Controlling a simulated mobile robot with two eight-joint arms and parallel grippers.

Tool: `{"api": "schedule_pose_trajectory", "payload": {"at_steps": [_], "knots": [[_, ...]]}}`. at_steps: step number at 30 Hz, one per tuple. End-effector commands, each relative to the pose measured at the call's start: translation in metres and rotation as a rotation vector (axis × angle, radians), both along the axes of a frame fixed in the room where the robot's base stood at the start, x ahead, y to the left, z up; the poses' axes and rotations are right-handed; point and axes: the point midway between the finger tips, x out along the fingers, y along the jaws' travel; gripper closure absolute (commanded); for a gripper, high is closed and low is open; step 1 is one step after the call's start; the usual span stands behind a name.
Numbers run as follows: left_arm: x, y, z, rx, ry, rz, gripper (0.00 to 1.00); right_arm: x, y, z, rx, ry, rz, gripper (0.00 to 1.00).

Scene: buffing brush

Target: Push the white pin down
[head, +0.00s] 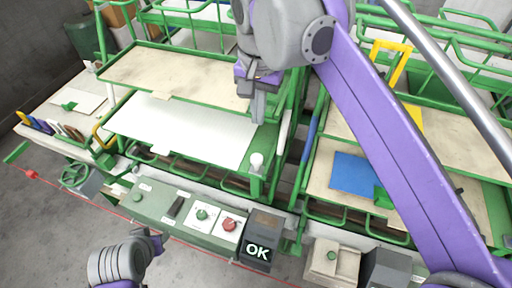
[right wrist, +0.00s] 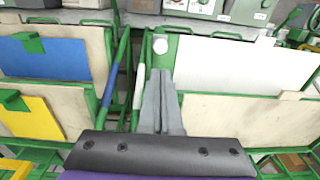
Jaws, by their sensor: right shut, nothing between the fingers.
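The white pin (head: 256,160) stands upright on a green post at the front right corner of the rack. It also shows in the right wrist view (right wrist: 160,45), just beyond my fingertips. My right gripper (head: 257,118) is shut and empty, pointing down behind and above the pin, apart from it. Its closed grey fingers also show in the right wrist view (right wrist: 159,76). My left arm's end (head: 152,240) is at the bottom left, far from the pin; its fingers cannot be made out.
A white sheet (head: 180,128) lies on the rack left of the pin. A control panel (head: 190,210) with a red knob (head: 229,224) and an OK display (head: 258,251) runs along the front. A second rack holds a blue plate (head: 353,174). Green rails surround the pin.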

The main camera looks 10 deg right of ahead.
Motion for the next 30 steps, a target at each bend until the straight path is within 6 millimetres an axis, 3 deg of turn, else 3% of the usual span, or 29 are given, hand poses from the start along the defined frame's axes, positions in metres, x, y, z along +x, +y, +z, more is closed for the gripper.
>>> {"api": "schedule_pose_trajectory", "payload": {"at_steps": [8, 21, 30], "knots": [[0.0, 0.0, -0.002, -0.001, 0.0, 0.0, 0.55, 0.001, 0.0, -0.017, 0.001, -0.001, 0.0, 1.0], [-0.004, 0.0, -0.009, -0.003, 0.006, 0.001, 0.55, 0.005, 0.0, -0.106, 0.0, -0.001, 0.0, 1.0], [-0.003, 0.0, -0.008, -0.003, 0.005, 0.001, 0.55, 0.007, 0.0, -0.138, 0.0, -0.001, 0.0, 1.0]]}}
